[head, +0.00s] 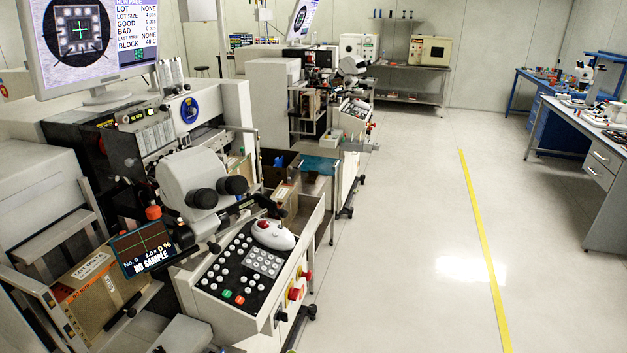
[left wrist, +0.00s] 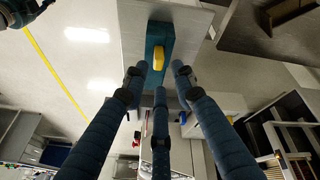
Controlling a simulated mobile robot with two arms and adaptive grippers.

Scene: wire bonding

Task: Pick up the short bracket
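I cannot make out a short bracket in either view. My left gripper (left wrist: 160,78) shows in the left wrist view as three dark blue jointed fingers. They are spread apart with nothing held between them, so it is open. Beyond the fingertips is a dark teal block (left wrist: 152,44) with a yellow part (left wrist: 158,61), in front of a grey panel. I cannot tell what these are or whether they belong to my own body. Neither gripper shows clearly in the head view, and my right gripper is not in view.
A wire bonding machine with a microscope (head: 198,187) and button panel (head: 247,268) fills the left of the head view. A labelled cardboard box (head: 98,290) sits low at left. A workbench (head: 583,133) stands at right. The floor (head: 420,240) between is clear, with a yellow line (head: 483,245).

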